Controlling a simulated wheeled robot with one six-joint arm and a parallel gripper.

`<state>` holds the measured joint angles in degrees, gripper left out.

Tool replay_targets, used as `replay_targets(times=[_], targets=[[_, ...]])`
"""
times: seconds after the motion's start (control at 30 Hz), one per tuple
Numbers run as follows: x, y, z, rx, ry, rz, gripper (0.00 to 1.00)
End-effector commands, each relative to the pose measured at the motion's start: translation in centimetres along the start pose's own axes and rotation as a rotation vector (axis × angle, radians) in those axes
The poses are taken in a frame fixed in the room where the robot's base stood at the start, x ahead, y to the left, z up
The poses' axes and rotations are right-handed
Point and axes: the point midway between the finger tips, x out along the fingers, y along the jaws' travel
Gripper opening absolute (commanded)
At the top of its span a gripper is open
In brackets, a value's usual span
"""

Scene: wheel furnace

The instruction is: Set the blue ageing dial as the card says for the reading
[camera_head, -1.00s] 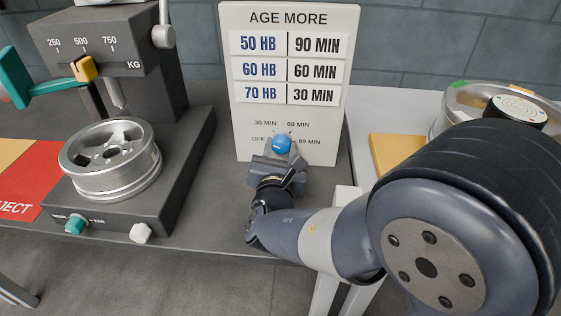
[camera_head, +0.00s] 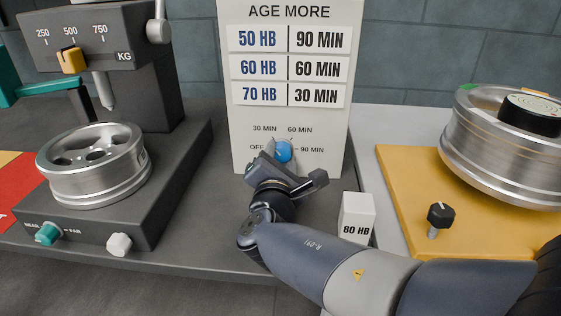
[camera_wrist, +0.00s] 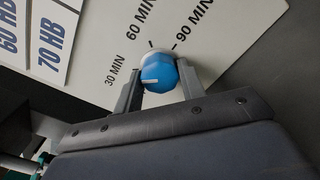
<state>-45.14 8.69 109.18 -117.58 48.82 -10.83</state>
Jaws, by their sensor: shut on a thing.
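The blue ageing dial (camera_head: 283,151) sits low on the white card panel (camera_head: 240,120), among the marks OFF, 30 MIN, 60 MIN and 90 MIN. The card reads 50 HB 90 MIN, 60 HB 60 MIN and 70 HB 30 MIN. A small white block (camera_head: 357,215) in front, right of my arm, reads 80 HB. My gripper (camera_head: 285,165) is shut on the dial. In the wrist view my gripper (camera_wrist: 160,80) has one finger on each side of the dial (camera_wrist: 157,72). The dial's white line points roughly left there; its exact mark is unclear.
A dark press (camera_head: 100,60) with a silver wheel (camera_head: 92,165) stands left. A yellow plate (camera_head: 395,170) with another wheel (camera_head: 500,150) and a black knob (camera_head: 440,213) is at right. My arm crosses the bench's front edge.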

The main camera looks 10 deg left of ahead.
Motion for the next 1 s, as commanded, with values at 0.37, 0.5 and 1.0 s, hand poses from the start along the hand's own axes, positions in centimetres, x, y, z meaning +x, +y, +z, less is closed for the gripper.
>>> replay_targets(times=[0.37, 0.5, 1.0], targets=[[0.0, 0.0, 0.0, 0.000, 0.001, -0.001, 0.42], [0.0, 0.0, 0.0, 0.000, 0.001, -0.001, 0.54], [-1.9, 0.2, 0.0, 0.000, 0.003, 0.003, 0.59]])
